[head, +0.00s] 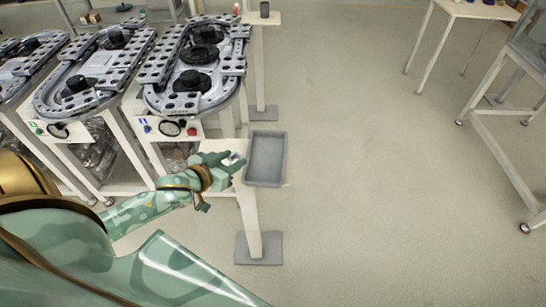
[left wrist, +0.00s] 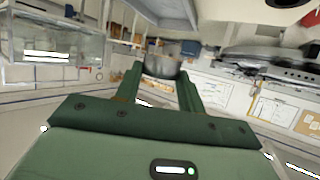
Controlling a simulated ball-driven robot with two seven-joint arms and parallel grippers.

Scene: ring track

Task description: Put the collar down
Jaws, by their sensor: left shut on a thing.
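My left gripper (head: 232,160) is shut on the collar (head: 234,156), a small light ring that the fingers partly hide. In the left wrist view the collar (left wrist: 162,67) shows as a grey, round, short piece between the two green fingertips (left wrist: 160,78). In the head view the gripper is just left of a grey tray (head: 249,174) on a narrow stand. Its height above the stand top is hard to tell. The tray looks empty. My right gripper is not in view.
Several ring track tables (head: 195,103) with black round parts stand at the left, close to my left arm. A second small stand (head: 262,18) holds a dark cup (head: 265,9) at the back. Open floor (head: 370,180) lies right of the tray. Tables stand at the far right.

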